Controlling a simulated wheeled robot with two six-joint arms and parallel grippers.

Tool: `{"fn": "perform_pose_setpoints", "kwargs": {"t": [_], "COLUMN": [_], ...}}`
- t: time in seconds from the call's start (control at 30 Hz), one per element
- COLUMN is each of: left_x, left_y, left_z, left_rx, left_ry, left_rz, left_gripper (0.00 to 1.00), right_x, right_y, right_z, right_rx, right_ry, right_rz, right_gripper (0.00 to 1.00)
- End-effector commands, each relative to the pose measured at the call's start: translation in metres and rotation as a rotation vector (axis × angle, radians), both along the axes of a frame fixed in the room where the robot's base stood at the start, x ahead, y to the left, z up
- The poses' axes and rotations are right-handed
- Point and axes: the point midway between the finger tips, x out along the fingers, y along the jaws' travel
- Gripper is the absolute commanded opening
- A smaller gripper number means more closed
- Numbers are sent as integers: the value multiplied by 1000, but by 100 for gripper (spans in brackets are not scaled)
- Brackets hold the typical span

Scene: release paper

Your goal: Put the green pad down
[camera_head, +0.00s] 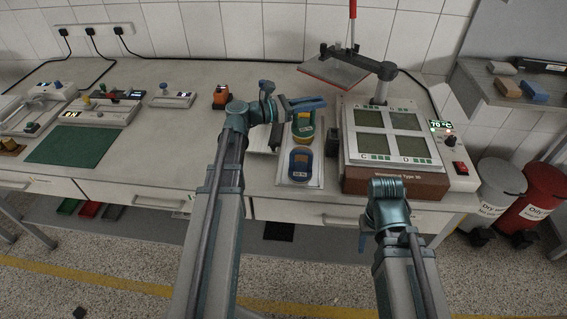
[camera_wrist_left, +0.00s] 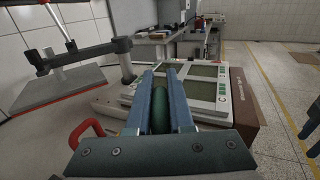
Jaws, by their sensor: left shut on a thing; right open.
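In the left wrist view the gripper (camera_wrist_left: 162,74) is shut on the pad, whose dark green side (camera_wrist_left: 160,112) shows between the fingers. A blue pad (camera_head: 300,163) sits in front of it on a light tray (camera_head: 285,182). I cannot tell whether the green pad touches the tray. My right gripper (camera_head: 365,238) is open, low before the table's front, mostly hidden behind its own wrist.
A heat press (camera_head: 395,182) with plates and a 70 °C display stands right of the tray. Its raised arm holds a flat plate (camera_head: 335,75). A small dark block (camera_head: 334,142) lies between tray and press. A green mat (camera_head: 78,146) and devices occupy the left.

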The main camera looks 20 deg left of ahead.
Motion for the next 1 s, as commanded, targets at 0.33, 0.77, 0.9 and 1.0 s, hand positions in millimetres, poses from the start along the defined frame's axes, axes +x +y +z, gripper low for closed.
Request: {"fn": "perform_pose_setpoints", "kwargs": {"t": [0.33,0.77,0.9,1.0], "left_x": [0,0,0,0], "left_y": [0,0,0,0], "left_z": [-20,-63,-62,-68], "left_rx": [-3,-3,-3,-3], "left_ry": [-1,-1,-1,-1], "left_rz": [0,-1,0,0], "left_gripper": [0,0,0,0], "right_x": [0,0,0,0], "right_y": [0,0,0,0], "right_z": [-21,-64,-63,-69], "right_rx": [0,0,0,0], "right_ry": [0,0,0,0], "right_rz": [0,1,1,1], "right_gripper": [50,50,50,50]}}
